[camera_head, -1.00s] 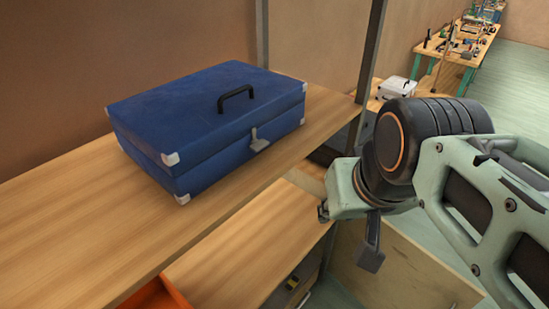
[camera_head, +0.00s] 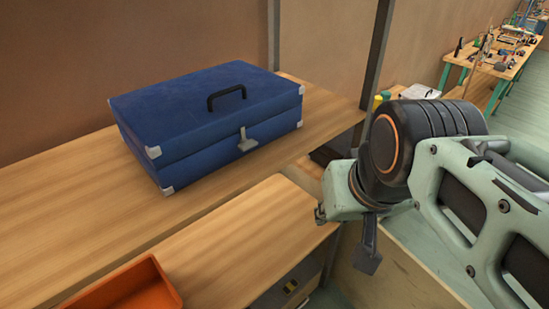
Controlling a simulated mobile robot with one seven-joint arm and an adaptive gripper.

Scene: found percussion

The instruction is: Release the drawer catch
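A grey drawer front (camera_head: 283,291) shows at the bottom of the view, below the edge of the lower wooden top. A small dark and yellow piece (camera_head: 290,286) sits on it; it may be the catch, but it is too small to tell. My gripper (camera_head: 347,232) hangs at the right of centre, up and to the right of the drawer front in the picture. One dark finger pad points down; the rest of the fingers is mostly hidden or unclear. I see nothing held. I cannot tell whether it is open or shut.
A blue case (camera_head: 215,120) with a black handle and a metal clasp lies on the wooden shelf (camera_head: 50,190). An orange bin (camera_head: 125,287) stands at the lower left. A metal post (camera_head: 375,60) rises behind my arm.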

